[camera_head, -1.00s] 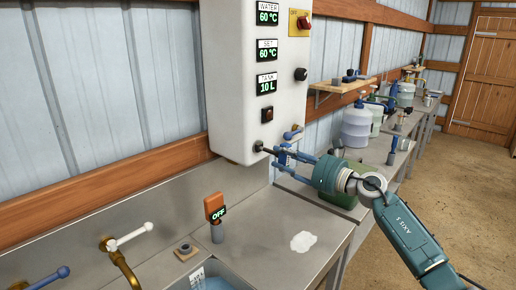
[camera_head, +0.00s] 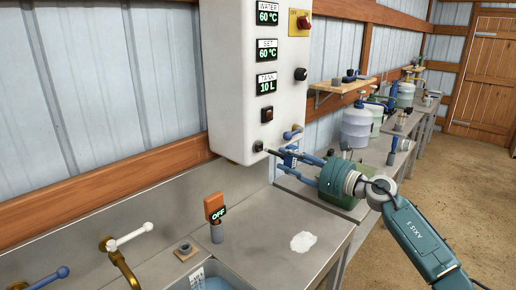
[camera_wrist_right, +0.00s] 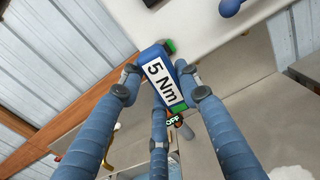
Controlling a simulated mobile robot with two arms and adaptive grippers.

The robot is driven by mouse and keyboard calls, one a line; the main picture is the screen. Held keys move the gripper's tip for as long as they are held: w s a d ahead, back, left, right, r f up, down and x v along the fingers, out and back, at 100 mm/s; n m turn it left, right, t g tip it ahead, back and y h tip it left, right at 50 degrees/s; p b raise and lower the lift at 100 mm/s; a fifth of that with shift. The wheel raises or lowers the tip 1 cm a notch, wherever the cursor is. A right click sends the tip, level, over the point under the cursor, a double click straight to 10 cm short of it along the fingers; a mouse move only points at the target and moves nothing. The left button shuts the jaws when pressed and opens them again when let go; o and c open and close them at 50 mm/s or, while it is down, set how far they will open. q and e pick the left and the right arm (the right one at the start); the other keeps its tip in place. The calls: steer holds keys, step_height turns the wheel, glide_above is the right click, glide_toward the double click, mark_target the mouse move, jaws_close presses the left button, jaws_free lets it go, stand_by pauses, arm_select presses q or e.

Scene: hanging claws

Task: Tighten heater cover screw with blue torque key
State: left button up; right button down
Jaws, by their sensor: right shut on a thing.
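The heater (camera_head: 255,90) is a white wall box with displays and knobs. A small dark screw (camera_head: 258,146) shows low on its front, near the bottom edge. My right gripper (camera_head: 290,158) is shut on the blue torque key (camera_wrist_right: 160,72), which carries a white "5 Nm" label and green parts. In the head view the key's dark shaft (camera_head: 271,152) points left at the screw, with its tip apparently just short of it. The fingers hide part of the key. In the right wrist view the gripper (camera_wrist_right: 160,88) grips the key's body. My left gripper is not in view.
A blue-handled valve (camera_head: 292,132) sits under the heater, close to my right gripper. An orange post with an "OFF" display (camera_head: 215,210) stands on the steel counter (camera_head: 265,225), near a sink and taps. Several jugs (camera_head: 357,127) stand on the bench behind.

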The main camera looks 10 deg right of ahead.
steer(key=shift+s+d+f, duration=0.1)
steer(key=shift+s+d, duration=0.3)
steer(key=shift+s, duration=0.05)
steer(key=shift+b+v, duration=0.35)
steer(key=shift+v, duration=1.1)
steer(key=shift+a, duration=0.1)
steer(key=n+b, duration=0.1)
steer(key=b, duration=0.1)
steer(key=n+b, duration=0.2)
steer(key=b, duration=0.1)
steer(key=shift+f, duration=0.25)
steer(key=shift+n+b, duration=0.3)
steer(key=shift+b, duration=0.25)
steer(key=shift+r+n, duration=0.2)
steer(key=shift+n, duration=0.1)
